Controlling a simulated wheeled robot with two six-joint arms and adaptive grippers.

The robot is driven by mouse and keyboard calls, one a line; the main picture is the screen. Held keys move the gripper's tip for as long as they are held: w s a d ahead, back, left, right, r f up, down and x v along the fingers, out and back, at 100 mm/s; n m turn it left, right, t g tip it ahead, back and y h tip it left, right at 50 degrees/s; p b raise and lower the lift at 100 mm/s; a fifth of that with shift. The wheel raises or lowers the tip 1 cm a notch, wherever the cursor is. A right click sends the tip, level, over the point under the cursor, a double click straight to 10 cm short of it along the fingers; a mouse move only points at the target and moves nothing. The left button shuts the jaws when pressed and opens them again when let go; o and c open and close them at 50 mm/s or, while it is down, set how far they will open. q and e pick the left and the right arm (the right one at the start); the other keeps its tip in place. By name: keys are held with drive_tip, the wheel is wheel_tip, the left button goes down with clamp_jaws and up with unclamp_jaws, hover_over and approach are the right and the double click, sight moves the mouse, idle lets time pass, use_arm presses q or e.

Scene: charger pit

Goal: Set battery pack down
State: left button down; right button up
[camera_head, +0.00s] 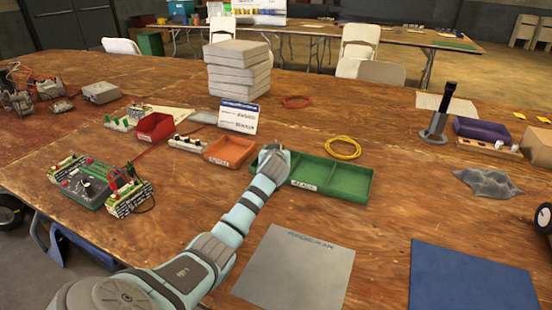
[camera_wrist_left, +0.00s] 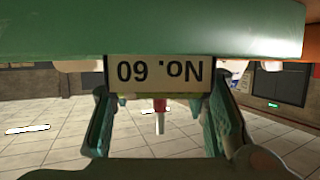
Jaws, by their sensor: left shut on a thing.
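My left gripper (camera_wrist_left: 158,100) is shut on the battery pack (camera_wrist_left: 156,72), with one finger on each side of it. The pack's white face reads "No. 60" upside down in the left wrist view; most of its body is hidden. In the head view my left arm reaches to the left end of the green tray (camera_head: 335,174), and my wrist hides the gripper and pack. A green wall (camera_wrist_left: 150,28) crosses the top of the wrist view. My right gripper is not in view.
An orange bin (camera_head: 229,150) stands just left of the green tray, with a red bin (camera_head: 155,127) beyond it. A grey mat (camera_head: 297,272) and a blue mat (camera_head: 470,278) lie bare in front. A yellow cable coil (camera_head: 343,147) lies behind the tray.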

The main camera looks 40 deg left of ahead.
use_arm(q)
drive_tip(key=shift+r, duration=0.15)
drive_tip(key=c, duration=1.4)
unclamp_jaws()
drive_tip(key=shift+f, duration=0.2)
drive_tip(key=o, duration=0.5)
drive_tip(key=shift+r, duration=0.1)
drive_tip(key=shift+c, duration=0.2)
drive_tip(key=shift+s+d+r, duration=0.1)
drive_tip(key=shift+d+r, duration=0.05)
drive_tip(key=p+v, duration=0.4)
drive_tip(key=v, duration=0.7)
drive_tip(key=shift+s+d+r+p, duration=0.1)
drive_tip(key=shift+s+r+p, duration=0.1)
drive_tip(key=shift+p, duration=0.2)
drive_tip(key=shift+s+d, duration=0.1)
drive_tip(key=shift+s, duration=0.05)
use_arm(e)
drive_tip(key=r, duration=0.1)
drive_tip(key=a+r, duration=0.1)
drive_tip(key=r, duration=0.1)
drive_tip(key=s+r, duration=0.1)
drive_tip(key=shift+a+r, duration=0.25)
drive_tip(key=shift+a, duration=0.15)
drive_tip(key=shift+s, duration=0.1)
